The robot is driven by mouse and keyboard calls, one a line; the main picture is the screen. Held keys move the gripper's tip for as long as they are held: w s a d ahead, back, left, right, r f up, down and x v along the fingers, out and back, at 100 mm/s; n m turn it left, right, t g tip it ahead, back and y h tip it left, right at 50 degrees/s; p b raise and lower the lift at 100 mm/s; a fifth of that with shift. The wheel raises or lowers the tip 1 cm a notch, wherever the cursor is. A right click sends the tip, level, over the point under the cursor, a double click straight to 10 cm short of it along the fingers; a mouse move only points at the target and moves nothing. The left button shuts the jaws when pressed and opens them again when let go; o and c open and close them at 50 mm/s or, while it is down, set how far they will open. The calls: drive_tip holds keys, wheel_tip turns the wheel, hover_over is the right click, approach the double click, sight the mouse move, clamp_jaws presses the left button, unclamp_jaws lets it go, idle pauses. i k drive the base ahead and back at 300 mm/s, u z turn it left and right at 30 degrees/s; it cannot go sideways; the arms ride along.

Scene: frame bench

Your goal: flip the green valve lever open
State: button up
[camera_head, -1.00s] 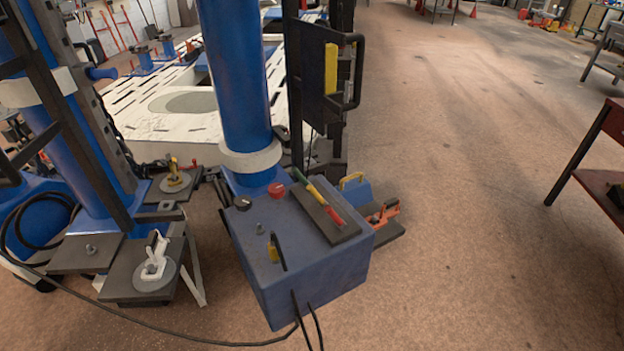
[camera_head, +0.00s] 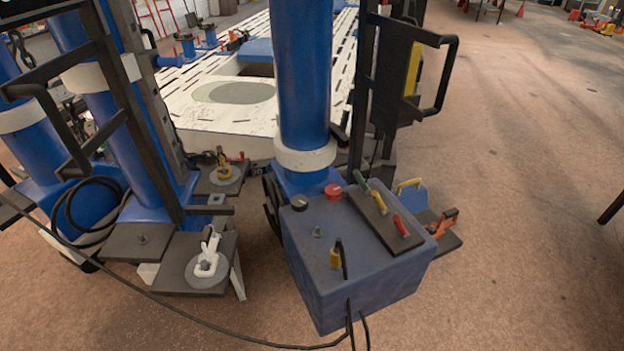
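The green valve lever (camera_head: 363,186) sits at the far end of a dark plate (camera_head: 386,226) on top of a blue control box (camera_head: 350,275). A yellow lever (camera_head: 381,203) is in the middle of the plate and a red lever (camera_head: 400,226) is at its near end. The green lever looks small and tilted; I cannot tell its exact position. My gripper is not in view.
A red knob (camera_head: 333,191), a dark knob (camera_head: 299,203) and a yellow-ended cable plug (camera_head: 336,256) are on the box top. A blue column (camera_head: 303,80) and a black handle frame (camera_head: 440,75) rise behind. Open floor (camera_head: 520,200) lies to the right.

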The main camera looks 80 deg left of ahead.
sight(368, 190)
drive_tip(key=u, duration=2.2)
drive_tip(key=i, duration=1)
drive_tip(key=u, duration=2.9)
drive_tip(key=k, duration=0.1)
drive_tip(key=z, duration=0.9)
